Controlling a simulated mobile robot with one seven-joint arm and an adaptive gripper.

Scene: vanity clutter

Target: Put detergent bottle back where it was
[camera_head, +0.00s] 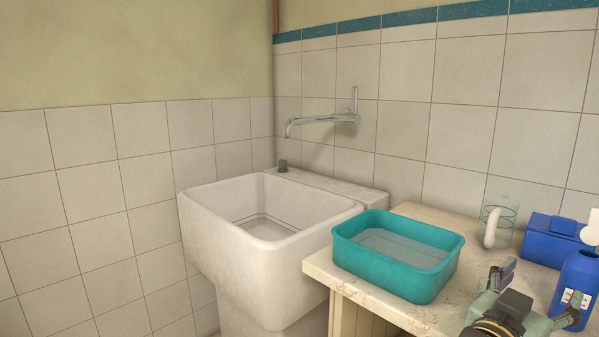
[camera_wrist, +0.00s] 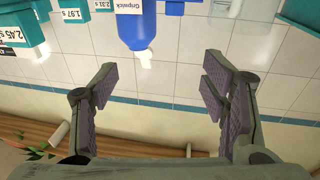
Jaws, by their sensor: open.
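A blue bottle (camera_head: 575,283) with a white top and a small label, apparently the detergent bottle, stands on the counter at the right edge of the head view. It also shows in the wrist view (camera_wrist: 134,22), where the scene appears upside down; its lettering is at the top edge. My gripper (camera_head: 538,294) is open and empty in front of the bottle. In the wrist view its fingers (camera_wrist: 158,76) are spread wide, with the bottle beyond them and nothing between them.
A teal basin (camera_head: 398,280) sits on the counter (camera_head: 413,318) left of my gripper. A clear glass jug (camera_head: 505,222) and a blue box (camera_head: 548,240) stand behind. A white sink (camera_head: 270,245) adjoins the counter. Teal packages (camera_wrist: 25,30) show in the wrist view.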

